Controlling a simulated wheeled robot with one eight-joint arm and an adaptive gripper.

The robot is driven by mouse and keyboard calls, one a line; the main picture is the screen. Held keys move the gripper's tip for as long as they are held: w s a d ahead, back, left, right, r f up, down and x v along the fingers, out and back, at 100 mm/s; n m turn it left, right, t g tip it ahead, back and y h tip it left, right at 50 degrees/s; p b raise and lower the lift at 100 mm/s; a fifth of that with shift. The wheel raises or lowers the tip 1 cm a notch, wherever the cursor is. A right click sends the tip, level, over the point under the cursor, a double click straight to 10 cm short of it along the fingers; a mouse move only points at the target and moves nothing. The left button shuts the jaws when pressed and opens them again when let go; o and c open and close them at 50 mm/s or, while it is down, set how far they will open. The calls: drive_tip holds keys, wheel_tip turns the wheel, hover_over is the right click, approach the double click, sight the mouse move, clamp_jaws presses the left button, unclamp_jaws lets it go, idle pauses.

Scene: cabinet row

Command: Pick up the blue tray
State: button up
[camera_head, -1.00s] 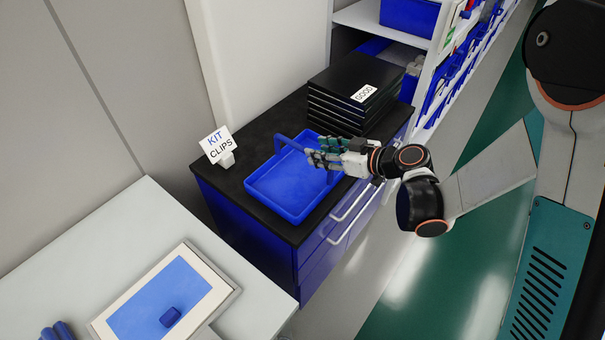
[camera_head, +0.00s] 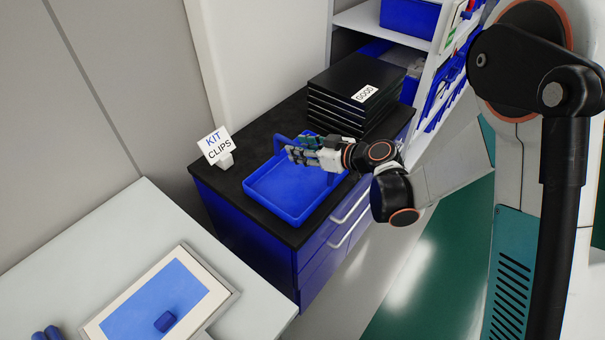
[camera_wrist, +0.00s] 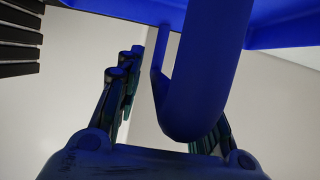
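The blue tray (camera_head: 290,190) lies on the black top of a blue cabinet. Its raised handle (camera_head: 279,145) shows at the tray's far edge in the head view. My gripper (camera_head: 302,151) is over the far right part of the tray, at handle height. In the wrist view, the thick blue handle (camera_wrist: 205,75) fills the upper middle, close to the camera. My gripper's fingers (camera_wrist: 165,105) are spread on either side of the handle, with a gap at the left finger. The right finger is mostly hidden behind the handle.
A stack of black trays (camera_head: 350,95) marked GOOD stands just behind my gripper. A KIT CLIPS sign (camera_head: 218,145) stands left of the tray. A white table (camera_head: 130,235) with a tablet-like panel (camera_head: 160,298) is at front left. Shelving (camera_head: 425,55) with blue bins is at back right.

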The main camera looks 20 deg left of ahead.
clamp_jaws()
drive_tip(key=shift+r, duration=0.15)
